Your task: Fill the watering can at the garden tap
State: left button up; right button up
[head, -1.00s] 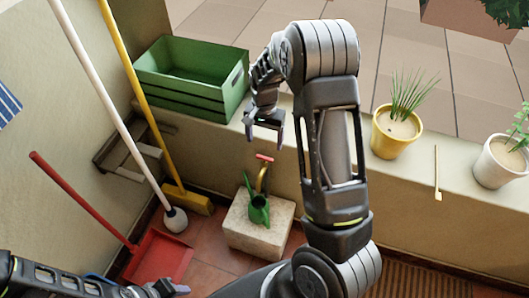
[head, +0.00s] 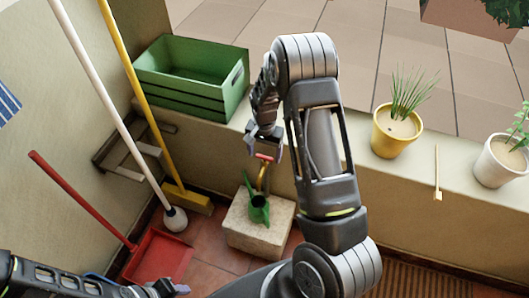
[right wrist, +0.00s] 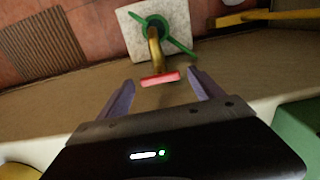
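The green watering can (head: 258,209) stands on a pale stone block (head: 246,237) by the low wall, under the brass tap (head: 262,176). The tap has a red handle (right wrist: 160,79), seen in the right wrist view just beyond the fingertips. My right gripper (head: 265,151) is above the tap with its fingers apart and nothing between them; its fingers (right wrist: 160,84) also show open in the wrist view. In the head view it partly covers the tap's top. My left gripper (head: 172,288) is low at the bottom left, away from the can; its finger opening is unclear.
A green crate (head: 190,104) and a yellow plant pot (head: 395,140) stand on the wall ledge. A white pot (head: 499,163) is at the right.

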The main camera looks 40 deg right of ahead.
aim_at(264, 156)
jog(key=c, duration=1.2)
jog(key=shift+f+n+b, duration=0.1)
jog(key=shift+n+b, duration=0.3)
jog(key=shift+n, duration=0.1)
jog(key=shift+c, duration=0.2)
jog(key=shift+n, duration=0.8)
jog(key=o, duration=1.4)
jog(key=shift+c, duration=0.2)
jog(key=shift+r, duration=4)
